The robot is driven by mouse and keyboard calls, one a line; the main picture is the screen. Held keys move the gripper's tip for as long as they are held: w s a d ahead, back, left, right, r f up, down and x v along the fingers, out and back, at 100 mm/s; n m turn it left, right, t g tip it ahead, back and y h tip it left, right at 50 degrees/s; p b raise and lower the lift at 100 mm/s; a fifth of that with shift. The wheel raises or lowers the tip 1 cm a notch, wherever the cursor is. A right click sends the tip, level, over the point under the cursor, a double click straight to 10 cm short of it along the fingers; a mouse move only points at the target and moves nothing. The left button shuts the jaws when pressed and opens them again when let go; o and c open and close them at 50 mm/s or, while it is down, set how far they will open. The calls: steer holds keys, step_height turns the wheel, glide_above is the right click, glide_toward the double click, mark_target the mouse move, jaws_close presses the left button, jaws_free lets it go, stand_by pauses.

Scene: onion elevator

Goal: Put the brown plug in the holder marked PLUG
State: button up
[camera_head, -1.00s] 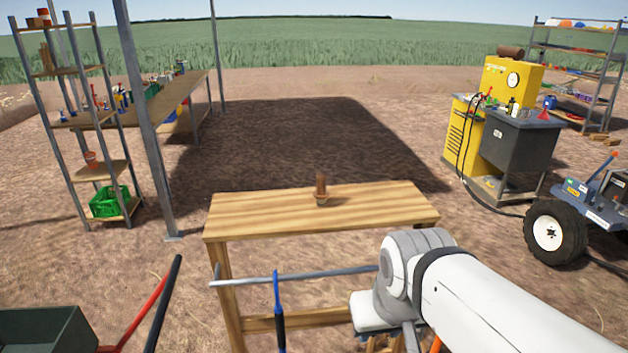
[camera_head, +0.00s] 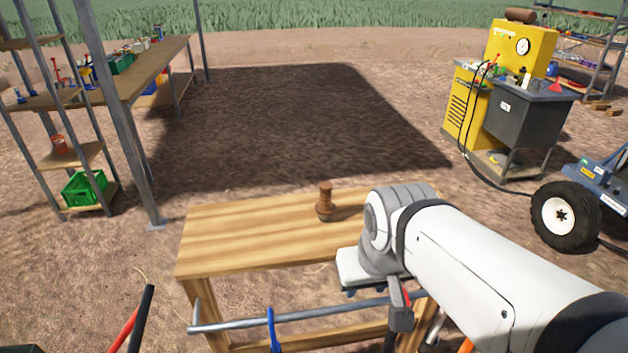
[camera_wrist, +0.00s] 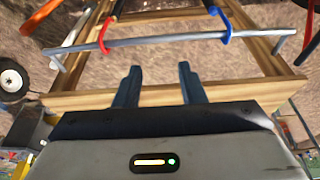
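A brown plug-like piece (camera_head: 325,197) stands upright near the back edge of the wooden table (camera_head: 235,235), with a narrower foot at its base. I cannot tell whether that foot is part of it or a small stand. I see no readable PLUG marking. My gripper (camera_wrist: 160,68) shows in the wrist view with its two dark fingers apart and nothing between them. In the head view, my arm's end hangs at the table's front right, apart from the brown piece and to its right; its fingers are mostly hidden there.
A metal rail (camera_head: 290,316) with a blue-handled tool (camera_head: 271,330) runs along the table's front. A shelf with a green crate (camera_head: 84,188) and a long bench stand left. A yellow machine (camera_head: 469,110) and a wheeled unit (camera_head: 565,217) stand right. The tabletop is otherwise clear.

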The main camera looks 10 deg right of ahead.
mark_target(325, 203)
steer(key=shift+o, duration=1.9)
steer(key=w+d+t, duration=0.2)
steer(key=w+t, duration=0.1)
steer(key=w, duration=0.4)
steer(key=w+d+f+t+h, duration=0.1)
steer(key=w+d+t, duration=0.1)
steer(key=w, duration=0.6)
steer(key=shift+w+d+n+t+b, duration=0.3)
steer(key=shift+d+t+b, duration=0.1)
steer(key=shift+t, duration=0.2)
steer(key=w+a+n+t+y+p, duration=0.1)
steer(key=w+a+n+t+y, duration=0.1)
steer(key=w, duration=0.5)
steer(key=w+a+n+t+y+p, duration=0.1)
steer(key=w+a+t+y, duration=0.3)
steer(key=w, duration=0.4)
steer(key=shift+a+n+t+y, duration=0.2)
steer(key=shift+n+t+y, duration=0.3)
steer(key=shift+y, duration=0.5)
